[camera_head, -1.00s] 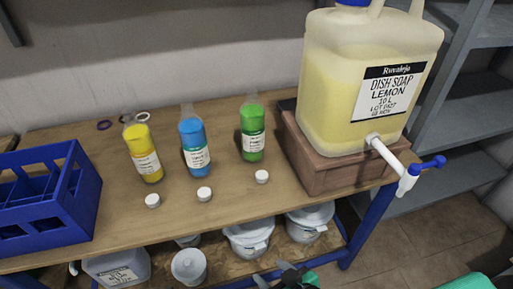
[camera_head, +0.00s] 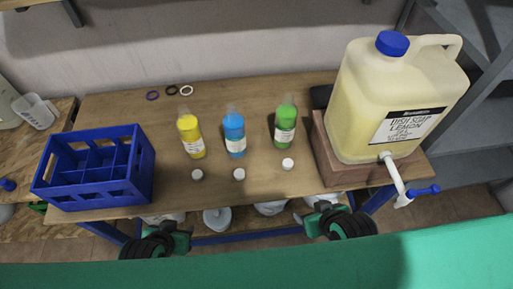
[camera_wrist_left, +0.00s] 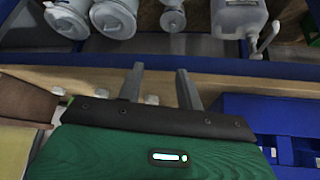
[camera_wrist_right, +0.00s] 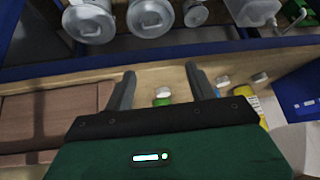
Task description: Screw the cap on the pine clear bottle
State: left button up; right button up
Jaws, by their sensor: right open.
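Three clear-necked bottles stand in a row on the wooden table: yellow (camera_head: 191,138), blue (camera_head: 235,135) and green (camera_head: 285,125). Their labels are too small to read, so I cannot tell by text which is pine clear. A white cap lies in front of each: left cap (camera_head: 197,174), middle cap (camera_head: 239,174), right cap (camera_head: 288,164). The green bottle's end and its cap (camera_wrist_right: 163,91) show between the fingers in the right wrist view. My left gripper (camera_wrist_left: 160,78) and right gripper (camera_wrist_right: 160,80) are open and empty, near the table's front edge, apart from the bottles.
A blue divided crate (camera_head: 97,170) stands at the table's left. A large dish soap drum (camera_head: 395,105) with a tap sits on a brown block (camera_head: 340,165) at the right. Several rings (camera_head: 170,90) lie at the back. White containers (camera_head: 217,218) stand on the shelf below.

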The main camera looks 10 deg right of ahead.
aim_at(287, 164)
pick_arm(q)
notch_tip(287, 164, up, 3)
jog(key=a+g+y+p, duration=0.1)
jog(key=a+g+p, duration=0.1)
jog(key=p, duration=0.5)
pick_arm(e)
notch_tip(287, 164, up, 10)
jog(key=w+d+m+g+h+p, duration=0.1)
jog(key=w+d+m+g+p, duration=0.1)
jog(key=g+p, duration=0.15)
pick_arm(q)
jog(key=s+a+f+g+p, duration=0.15)
jog(key=s+f, duration=0.35)
jog(key=f, duration=0.8)
jog(key=s+a+f+g, duration=0.15)
jog(key=s+f, duration=0.25)
jog(key=f, duration=0.8)
jog(key=s+a+f+y, duration=0.1)
jog(key=s+a+f, duration=0.2)
jog(key=s+f, duration=0.8)
jog(key=shift+s+a+f, duration=0.15)
jog(key=shift+s+f, duration=0.2)
jog(key=shift+s, duration=1.55)
pick_arm(e)
jog(key=w+a+m+g+h, duration=0.1)
jog(key=w+a+m, duration=0.4)
jog(key=w, duration=1)
jog(key=shift+w+a+r+g, duration=0.25)
jog(key=shift+w+r+g, duration=0.15)
jog(key=shift+g, duration=0.45)
